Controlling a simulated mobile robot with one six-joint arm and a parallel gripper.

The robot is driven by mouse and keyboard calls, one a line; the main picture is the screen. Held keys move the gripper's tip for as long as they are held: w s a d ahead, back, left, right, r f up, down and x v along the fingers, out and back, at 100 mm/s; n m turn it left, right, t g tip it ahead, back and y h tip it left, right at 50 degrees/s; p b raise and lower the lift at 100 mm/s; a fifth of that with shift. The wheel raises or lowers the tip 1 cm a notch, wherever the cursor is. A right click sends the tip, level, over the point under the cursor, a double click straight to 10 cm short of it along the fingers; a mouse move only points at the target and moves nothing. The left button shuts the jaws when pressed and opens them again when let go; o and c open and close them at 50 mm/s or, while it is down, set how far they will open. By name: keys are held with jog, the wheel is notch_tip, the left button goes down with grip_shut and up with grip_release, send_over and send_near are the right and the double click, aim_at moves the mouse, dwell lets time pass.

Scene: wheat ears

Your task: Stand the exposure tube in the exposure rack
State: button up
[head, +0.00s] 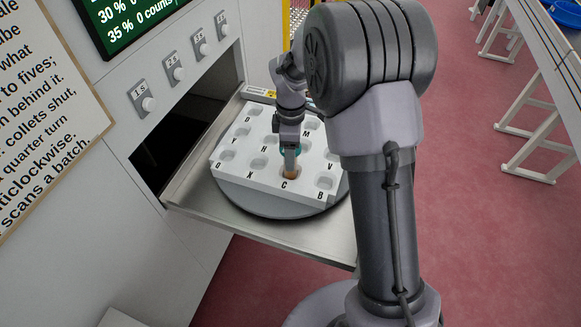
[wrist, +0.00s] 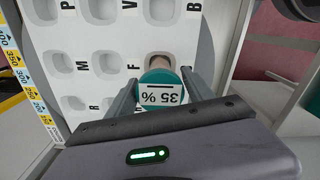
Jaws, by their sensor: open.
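The exposure tube (head: 290,163) has a teal cap (wrist: 161,90) marked "35 %" and a brownish lower end. It looks upright in a pocket of the white exposure rack (head: 233,178), by the letter C in the head view. How deep it sits is hard to tell. My gripper (head: 289,147) is above the rack, at the tube's top. In the wrist view its open fingers (wrist: 158,84) stand on either side of the teal cap. The rack's other visible pockets look empty; my arm hides its right side in the head view.
The rack rests on a round grey turntable (head: 262,206) on a pulled-out metal drawer (head: 195,185), before a dark opening (head: 180,135) in the cabinet. Labelled knobs (head: 148,103) line the cabinet wall. A white-legged table (head: 545,125) stands at the right. Red floor is clear between.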

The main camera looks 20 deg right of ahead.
notch_tip(320, 180, down, 5)
jog(key=shift+w+a+r+b, duration=0.1)
jog(key=shift+r+b, duration=0.1)
jog(key=shift+b, duration=0.8)
jog(key=shift+r, duration=0.15)
jog(key=shift+c, duration=0.2)
jog(key=c, duration=1.2)
notch_tip(320, 180, up, 10)
jog(key=p, duration=0.4)
jog(key=shift+a, duration=0.1)
